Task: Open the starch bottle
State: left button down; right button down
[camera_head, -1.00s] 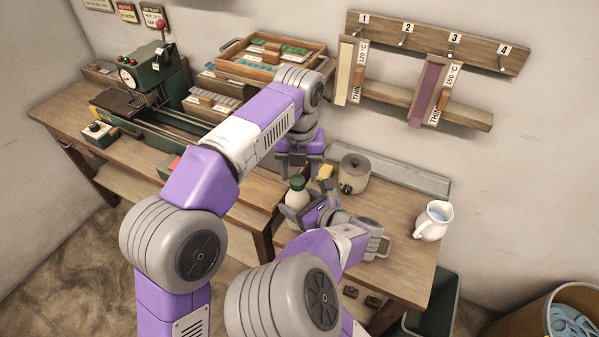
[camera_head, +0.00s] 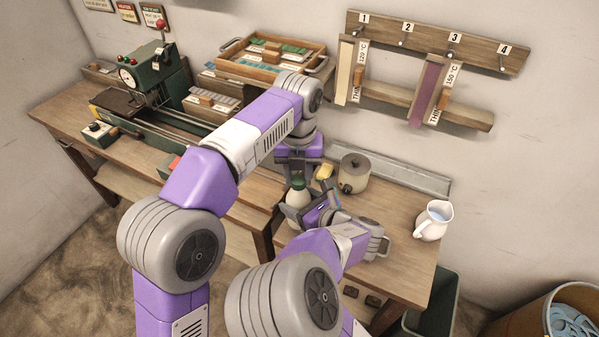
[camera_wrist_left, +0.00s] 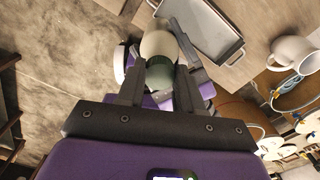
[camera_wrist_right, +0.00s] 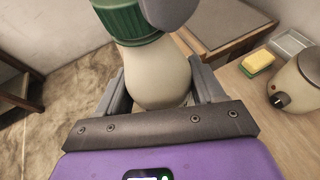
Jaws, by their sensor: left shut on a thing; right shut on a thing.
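The starch bottle (camera_head: 297,197) has a cream body and a green cap (camera_head: 298,181); it stands upright in the head view. My right gripper (camera_head: 309,213) is shut around its body; the right wrist view shows the body (camera_wrist_right: 158,80) between the fingers. My left gripper (camera_head: 298,174) comes down from above and is shut on the green cap. The left wrist view shows the cap (camera_wrist_left: 160,74) between its fingers, with the cream body beyond. In the right wrist view, the ribbed cap (camera_wrist_right: 128,22) is still on the bottle neck, partly hidden by a grey left fingertip.
A yellow and green sponge (camera_head: 325,172) and a lidded pot (camera_head: 353,174) stand close behind the grippers. A white jug (camera_head: 433,221) is at the table's right. A metal tray (camera_head: 415,178) lies along the wall. The table front is mostly covered by my right arm.

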pick_arm(q)
jog(key=n, duration=0.6)
jog(key=shift+d, duration=0.25)
jog(key=n, duration=0.7)
jog(key=shift+a+r+n, duration=0.1)
jog(key=shift+n, duration=0.2)
jog(key=n, duration=0.3)
jog(key=shift+s+n, duration=0.1)
jog(key=shift+n, duration=0.2)
jog(key=n, duration=0.3)
jog(key=shift+a+n, duration=0.1)
jog(key=shift+n, duration=0.3)
jog(key=n, duration=0.5)
jog(key=shift+s+n, duration=0.1)
jog(key=shift+n, duration=0.2)
jog(key=n, duration=0.5)
jog(key=shift+a, duration=0.1)
jog(key=n, duration=0.6)
jog(key=shift+s, duration=0.1)
jog(key=n, duration=0.5)
jog(key=shift+n, duration=0.4)
jog(key=n, duration=0.7)
jog(key=shift+s+d+r, duration=0.1)
jog(key=shift+d, duration=0.1)
